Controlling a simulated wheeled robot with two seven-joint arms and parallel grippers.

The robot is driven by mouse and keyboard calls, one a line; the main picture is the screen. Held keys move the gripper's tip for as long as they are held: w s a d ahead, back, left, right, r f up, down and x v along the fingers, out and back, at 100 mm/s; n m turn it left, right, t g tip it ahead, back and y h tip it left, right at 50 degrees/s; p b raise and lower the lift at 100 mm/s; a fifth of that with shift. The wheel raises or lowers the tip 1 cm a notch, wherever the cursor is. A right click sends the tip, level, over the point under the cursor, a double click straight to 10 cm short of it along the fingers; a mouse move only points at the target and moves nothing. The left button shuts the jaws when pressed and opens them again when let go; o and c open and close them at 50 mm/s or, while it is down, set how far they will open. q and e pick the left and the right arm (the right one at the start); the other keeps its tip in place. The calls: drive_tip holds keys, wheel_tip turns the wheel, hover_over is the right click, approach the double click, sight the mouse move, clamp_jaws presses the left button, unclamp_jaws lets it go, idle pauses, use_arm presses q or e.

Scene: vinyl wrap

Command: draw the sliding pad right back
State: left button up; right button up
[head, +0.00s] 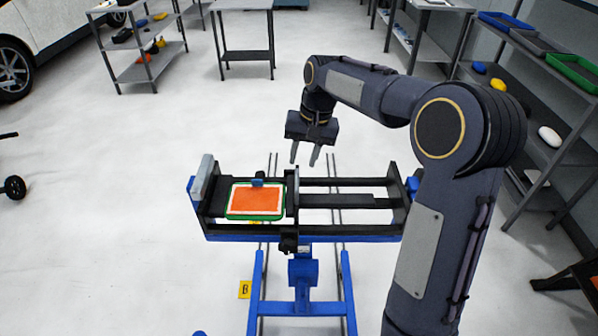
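The blue stand (303,290) carries a black frame with long rails (345,183) running left to right. At its left end lies an orange pad (254,202) with a green border. A small blue piece (258,182) sits at the pad's far edge. A dark upright crosspiece (291,195) stands just right of the pad. I cannot tell which of these parts slides. My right gripper (305,158) points down above the far side of the frame, near the crosspiece. Its two fingers are apart with nothing between them. My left gripper is not in view.
A grey block (203,177) stands at the frame's left end. A yellow marker (244,289) lies on the floor. Shelves with trays (540,45) line the right side. A small table (243,28) and a shelf rack (143,70) stand behind.

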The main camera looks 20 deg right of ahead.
sight(297, 180)
drive_tip(key=f, duration=0.4)
drive_tip(key=a+f, duration=0.1)
drive_tip(key=f, duration=0.1)
drive_tip(key=shift+w, duration=0.2)
drive_tip(key=shift+r, duration=0.1)
clamp_jaws()
